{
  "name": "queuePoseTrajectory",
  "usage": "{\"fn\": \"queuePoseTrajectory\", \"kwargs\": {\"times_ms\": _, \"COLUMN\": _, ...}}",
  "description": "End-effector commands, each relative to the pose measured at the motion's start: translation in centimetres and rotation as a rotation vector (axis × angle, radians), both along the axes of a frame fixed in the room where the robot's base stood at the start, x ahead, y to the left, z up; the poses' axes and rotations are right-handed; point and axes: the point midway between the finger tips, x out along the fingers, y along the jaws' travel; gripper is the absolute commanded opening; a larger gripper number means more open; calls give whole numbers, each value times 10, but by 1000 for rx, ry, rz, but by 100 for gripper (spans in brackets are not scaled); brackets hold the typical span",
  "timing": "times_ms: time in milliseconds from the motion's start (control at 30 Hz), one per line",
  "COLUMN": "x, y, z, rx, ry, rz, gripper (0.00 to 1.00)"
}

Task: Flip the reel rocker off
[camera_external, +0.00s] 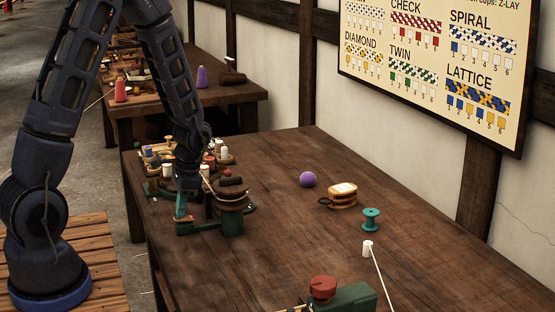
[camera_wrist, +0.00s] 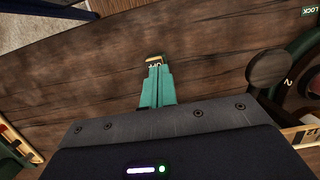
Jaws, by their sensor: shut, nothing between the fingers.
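My gripper (camera_wrist: 156,72) has its two teal fingers pressed together, pointing down at the dark wooden table. In the external view my gripper (camera_external: 180,213) is low over the table's left edge, just left of the reel machine (camera_external: 232,219) with its green base and brown round top. Right at the fingertips in the wrist view is a small yellow-edged dark piece with light lettering (camera_wrist: 155,58). It is partly covered by the fingers, and I cannot tell whether it is the reel rocker or whether they touch it. No rocker is clearly visible.
A dark round knob (camera_wrist: 268,69) and a green part marked LOCK (camera_wrist: 308,12) are close on the right. Several spools and small parts crowd behind my gripper. A purple ball (camera_external: 307,179) and a teal spool (camera_external: 371,219) stand farther right.

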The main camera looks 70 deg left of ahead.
Motion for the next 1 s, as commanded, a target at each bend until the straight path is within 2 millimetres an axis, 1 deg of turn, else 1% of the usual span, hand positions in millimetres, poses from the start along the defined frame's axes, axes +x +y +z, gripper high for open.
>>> {"fn": "queuePoseTrajectory", "kwargs": {"times_ms": 33, "x": -6, "y": -1, "z": -6, "rx": -4, "ry": 9, "rz": 1, "gripper": 0}}
{"fn": "queuePoseTrajectory", "kwargs": {"times_ms": 333, "x": -5, "y": -1, "z": -8, "rx": -5, "ry": 9, "rz": 2, "gripper": 0}}
{"fn": "queuePoseTrajectory", "kwargs": {"times_ms": 800, "x": 13, "y": -3, "z": -8, "rx": -4, "ry": 6, "rz": -1, "gripper": 0}}
{"fn": "queuePoseTrajectory", "kwargs": {"times_ms": 1000, "x": 14, "y": -3, "z": -8, "rx": -6, "ry": 6, "rz": -2, "gripper": 0}}
